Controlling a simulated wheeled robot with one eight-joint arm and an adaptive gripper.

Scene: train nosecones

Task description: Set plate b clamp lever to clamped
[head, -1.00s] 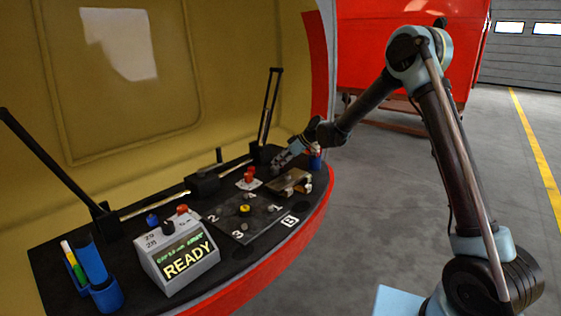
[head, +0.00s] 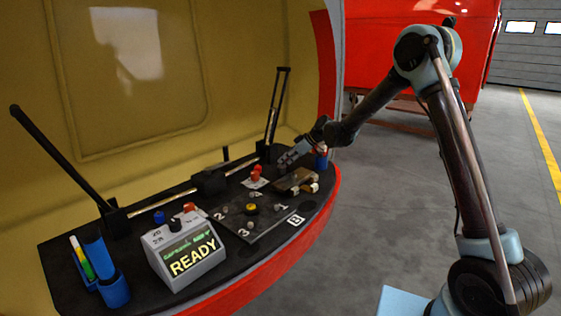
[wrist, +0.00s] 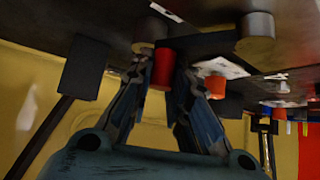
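Plate B is the dark plate (head: 258,232) with a yellow knob (head: 251,208) and white numbers, on the black console; its white B label (head: 296,220) lies at the right. My gripper (head: 283,163) is low over the console, behind a brass-coloured block (head: 297,181) and right of a small red-topped part (head: 256,172). In the wrist view my gripper's fingertips (wrist: 163,72) lie on either side of a red cylinder (wrist: 163,70). Whether they touch it is unclear. I cannot tell for certain which part is the clamp lever, nor its position.
A grey box (head: 190,257) reading READY stands at the front left, beside a blue tube holder (head: 113,290). Black upright bars (head: 65,160) rise at the console's back. A blue cylinder (head: 321,160) stands at the right end. The floor (head: 385,220) to the right is open.

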